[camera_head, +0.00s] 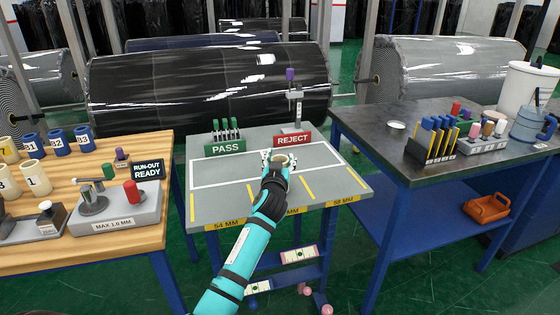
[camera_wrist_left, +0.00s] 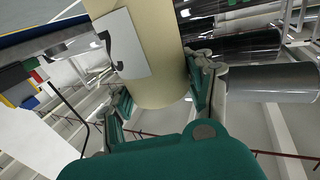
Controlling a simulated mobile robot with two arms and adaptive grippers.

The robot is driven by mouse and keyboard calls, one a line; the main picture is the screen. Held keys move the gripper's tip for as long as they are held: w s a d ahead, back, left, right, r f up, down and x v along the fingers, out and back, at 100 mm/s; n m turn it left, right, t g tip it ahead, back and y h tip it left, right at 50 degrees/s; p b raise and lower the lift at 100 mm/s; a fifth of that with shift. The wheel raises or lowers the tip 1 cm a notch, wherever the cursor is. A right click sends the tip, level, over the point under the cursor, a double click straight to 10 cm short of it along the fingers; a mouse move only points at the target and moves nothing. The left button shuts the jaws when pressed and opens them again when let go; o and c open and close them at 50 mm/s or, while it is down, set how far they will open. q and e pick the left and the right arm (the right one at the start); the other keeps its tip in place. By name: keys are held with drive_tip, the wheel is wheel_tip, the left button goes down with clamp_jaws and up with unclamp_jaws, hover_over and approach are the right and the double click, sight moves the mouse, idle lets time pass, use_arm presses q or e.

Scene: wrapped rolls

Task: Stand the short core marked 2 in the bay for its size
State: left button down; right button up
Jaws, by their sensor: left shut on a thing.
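My left gripper (camera_head: 277,168) is shut on a cream core over the grey bay table (camera_head: 215,207). The core's pale rim (camera_head: 283,159) shows at the fingers in the head view. In the left wrist view the cream core (camera_wrist_left: 157,55) is large between the fingers (camera_wrist_left: 158,103), with a white label bearing a dark 2. The table has bays split by yellow lines; its front edge reads 54 MM at left and 58 MM at right, and my arm partly hides the middle marking. Whether the core touches the tabletop, I cannot tell. My right gripper is not in view.
PASS (camera_head: 226,148) and REJECT (camera_head: 292,139) signs stand at the table's back. A wooden bench (camera_head: 120,243) at left holds cream and blue cores and a run-out gauge (camera_head: 115,212). A dark bench (camera_head: 365,120) at right holds tools. Large wrapped rolls (camera_head: 205,85) lie behind.

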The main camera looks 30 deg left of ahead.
use_arm(q)
drive_tip(key=shift+f, duration=0.2)
drive_tip(key=shift+f, duration=0.2)
drive_tip(key=shift+c, duration=2.3)
unclamp_jaws()
drive_tip(key=shift+r, duration=0.1)
